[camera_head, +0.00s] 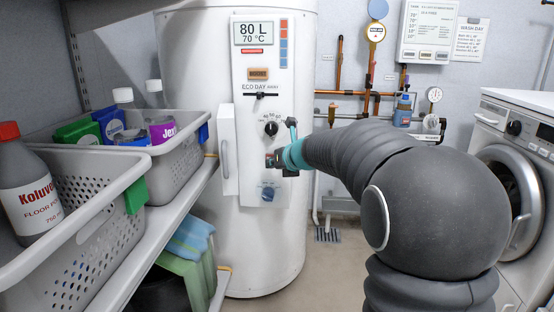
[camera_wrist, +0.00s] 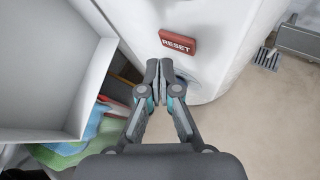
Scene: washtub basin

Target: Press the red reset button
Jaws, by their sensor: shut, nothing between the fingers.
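The red reset button (camera_wrist: 177,44), lettered RESET, is on the white boiler (camera_head: 200,60) in the wrist view. In the head view only a small red patch (camera_head: 269,160) shows beside my gripper, which hides the rest. My gripper (camera_wrist: 159,70) is shut and empty, its fingertips together just below the button in the wrist picture. I cannot tell whether they touch it. In the head view my gripper (camera_head: 280,160) is at the boiler's front panel, between the upper black dial (camera_head: 271,129) and the lower blue dial (camera_head: 268,193).
A white hinged cover (camera_head: 228,150) with a handle stands open left of the panel. A shelf with grey baskets (camera_head: 85,235) fills the left. Copper pipes (camera_head: 345,93) run behind on the right. A washing machine (camera_head: 515,180) stands at far right.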

